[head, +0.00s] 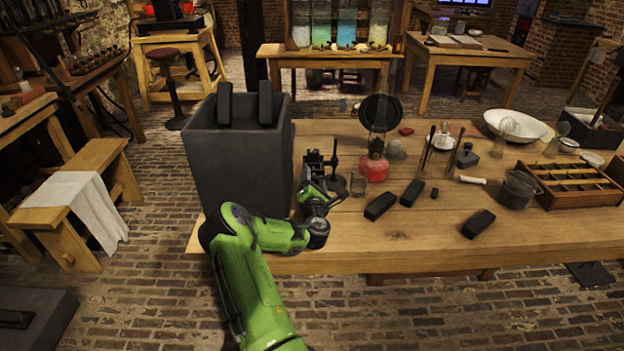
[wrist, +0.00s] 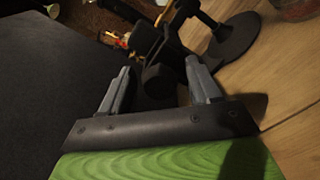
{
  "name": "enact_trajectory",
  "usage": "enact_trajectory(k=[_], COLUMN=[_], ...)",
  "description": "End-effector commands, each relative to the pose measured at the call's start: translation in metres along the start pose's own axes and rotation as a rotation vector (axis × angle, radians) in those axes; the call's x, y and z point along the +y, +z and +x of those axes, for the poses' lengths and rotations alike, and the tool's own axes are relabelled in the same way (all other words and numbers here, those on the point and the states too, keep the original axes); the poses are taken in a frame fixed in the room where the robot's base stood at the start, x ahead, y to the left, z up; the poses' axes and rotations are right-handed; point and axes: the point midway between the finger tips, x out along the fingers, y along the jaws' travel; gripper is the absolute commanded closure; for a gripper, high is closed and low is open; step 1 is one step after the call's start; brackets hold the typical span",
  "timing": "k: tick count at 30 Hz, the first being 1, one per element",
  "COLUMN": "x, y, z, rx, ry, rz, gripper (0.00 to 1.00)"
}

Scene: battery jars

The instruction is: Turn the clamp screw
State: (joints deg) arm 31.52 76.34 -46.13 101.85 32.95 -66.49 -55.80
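A dark clamp on a stand (head: 336,168) is at the left end of the wooden table, just right of a tall dark grey box. In the wrist view the clamp's dark round screw head (wrist: 160,82) sits between the two grey fingers. The stand's round base (wrist: 234,38) lies behind it, up and to the right. My gripper (wrist: 159,64) is open, with one finger on each side of the screw head and a gap showing beside it. In the head view my gripper (head: 313,186) is at the clamp, small and partly merged with it.
The tall grey box (head: 238,165) stands close on my gripper's left, with two black blocks on its top. Black blocks (head: 381,205) lie further right; the table front (head: 400,240) is clear.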

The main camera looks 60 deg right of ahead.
Motion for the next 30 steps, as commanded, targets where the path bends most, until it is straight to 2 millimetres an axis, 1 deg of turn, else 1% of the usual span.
enact_trajectory(k=[1, 9, 11, 16, 22, 23, 27, 30], x=[0.0000, 0.0001, 0.0001, -0.0002, -0.0002, -0.0002, -0.0001, 0.0000], y=[-0.0002, -0.0003, -0.0003, -0.0005, -0.0006, -0.0006, -0.0005, -0.0004], z=[0.0000, 0.0001, 0.0001, 0.0001, 0.0000, 0.0000, 0.0001, 0.0001], rx=[0.000, 0.000, 0.000, 0.000, 0.001, 0.001, 0.000, 0.000], ry=[0.000, 0.000, 0.000, -0.001, -0.001, -0.001, -0.001, -0.001], rz=[0.000, 0.000, 0.000, 0.072, 0.075, 0.074, 0.074, 0.074], gripper=[0.44, 0.86, 0.94, 0.94, 0.94, 0.61, 0.39, 0.38])
